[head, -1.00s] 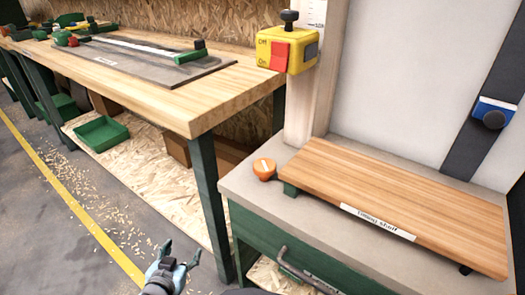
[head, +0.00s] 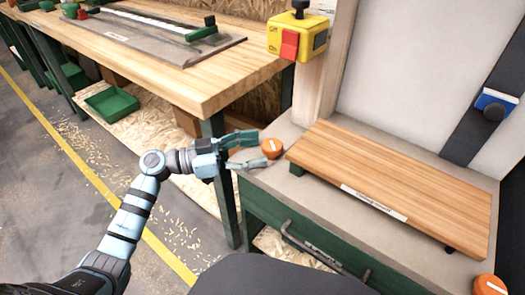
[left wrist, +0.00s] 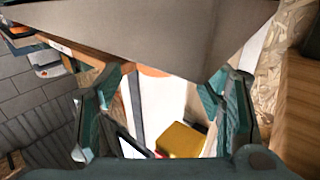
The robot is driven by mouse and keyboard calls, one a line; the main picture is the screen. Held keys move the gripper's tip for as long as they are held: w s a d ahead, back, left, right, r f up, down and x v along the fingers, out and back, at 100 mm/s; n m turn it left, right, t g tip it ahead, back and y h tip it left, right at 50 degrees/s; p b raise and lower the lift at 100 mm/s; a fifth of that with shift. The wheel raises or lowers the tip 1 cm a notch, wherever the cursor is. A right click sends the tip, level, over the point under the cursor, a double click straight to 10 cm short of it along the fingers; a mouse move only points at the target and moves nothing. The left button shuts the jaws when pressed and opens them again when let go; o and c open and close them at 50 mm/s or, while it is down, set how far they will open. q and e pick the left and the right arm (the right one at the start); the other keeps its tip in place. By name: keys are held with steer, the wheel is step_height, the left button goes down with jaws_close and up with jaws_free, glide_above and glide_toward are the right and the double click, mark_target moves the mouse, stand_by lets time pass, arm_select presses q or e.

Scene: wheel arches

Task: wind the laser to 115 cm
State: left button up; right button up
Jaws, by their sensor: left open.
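An orange knob (head: 271,148) with a pale pointer mark sits on the grey bench top, at the left end of the wooden shelf (head: 395,185). My left gripper (head: 258,149) is open, its fingers pointing right, with the tips just at the knob's left side. I cannot tell if they touch it. In the left wrist view part of the orange knob (left wrist: 153,71) shows between the open fingers, mostly hidden by the grey slab. A second orange knob (head: 489,286) is at the bottom right. I cannot make out the laser or a distance reading. My right gripper is not in view.
A yellow on/off switch box (head: 297,36) with a red rocker hangs on the post above the knob. A blue block with a black knob (head: 494,106) sits on a dark sloping strip. A wooden workbench (head: 190,85) stands at the left, with a green tray (head: 110,101) beneath.

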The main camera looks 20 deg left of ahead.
mark_target(272, 147)
arm_select(q)
steer(key=shift+x, duration=1.3)
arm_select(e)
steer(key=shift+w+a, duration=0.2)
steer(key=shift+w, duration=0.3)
arm_select(q)
steer(key=shift+c, duration=0.4)
